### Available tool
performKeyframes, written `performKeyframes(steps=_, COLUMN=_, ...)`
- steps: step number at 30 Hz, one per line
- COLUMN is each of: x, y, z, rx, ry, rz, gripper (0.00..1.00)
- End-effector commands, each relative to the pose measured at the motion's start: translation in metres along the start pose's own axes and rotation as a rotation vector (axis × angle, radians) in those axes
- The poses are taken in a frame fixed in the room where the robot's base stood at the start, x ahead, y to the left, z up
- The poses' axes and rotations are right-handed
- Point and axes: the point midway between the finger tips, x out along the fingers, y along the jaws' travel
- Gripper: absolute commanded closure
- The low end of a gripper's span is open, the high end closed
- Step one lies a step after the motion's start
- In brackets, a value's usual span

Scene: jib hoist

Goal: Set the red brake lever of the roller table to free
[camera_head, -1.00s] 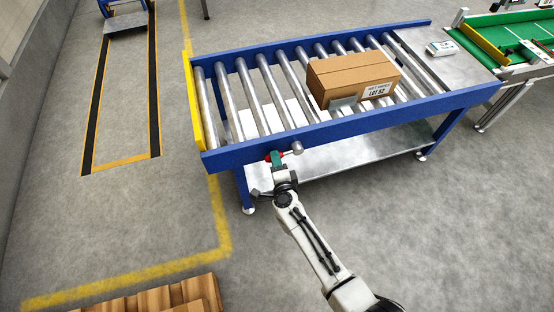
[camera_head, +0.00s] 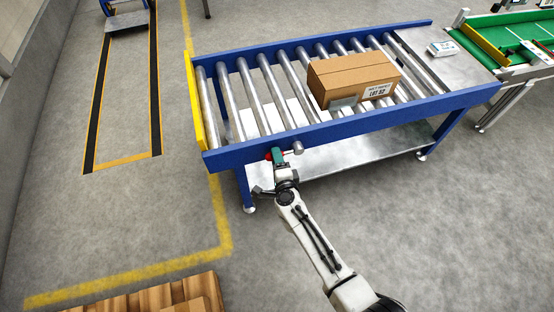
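The roller table (camera_head: 330,129) has a blue frame, steel rollers and a yellow end stop at its left end. The red brake lever (camera_head: 268,155) shows only as a small red bit at the table's front side, below the blue rail. A grey knob (camera_head: 298,147) sits just right of it. My gripper (camera_head: 277,157) is at the lever, under the front rail, and covers most of it. A green part shows between the arm's end and the rail. The fingers are too small and hidden to tell whether they are open or shut, or whether they touch the lever.
A cardboard box (camera_head: 345,78) labelled LOT 52 lies on the rollers. A green conveyor (camera_head: 510,35) stands at the right. A wooden pallet (camera_head: 160,297) lies at the lower left.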

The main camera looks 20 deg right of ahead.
Motion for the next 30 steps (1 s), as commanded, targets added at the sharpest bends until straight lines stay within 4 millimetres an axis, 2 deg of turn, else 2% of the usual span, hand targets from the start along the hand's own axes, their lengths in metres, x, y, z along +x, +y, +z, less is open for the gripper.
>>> performKeyframes(steps=8, x=-0.001, y=-0.001, z=0.000, rx=-0.002, ry=0.000, rz=-0.001, gripper=0.49)
performKeyframes(steps=11, x=-0.007, y=-0.002, z=0.000, rx=-0.003, ry=0.000, rz=0.000, gripper=0.49)
performKeyframes(steps=14, x=-0.021, y=-0.003, z=-0.001, rx=-0.003, ry=0.000, rz=0.001, gripper=0.49)
performKeyframes(steps=24, x=-0.084, y=-0.003, z=0.000, rx=-0.003, ry=-0.001, rz=0.001, gripper=0.49)
performKeyframes(steps=30, x=-0.104, y=-0.001, z=0.000, rx=-0.001, ry=0.000, rz=0.000, gripper=0.49)
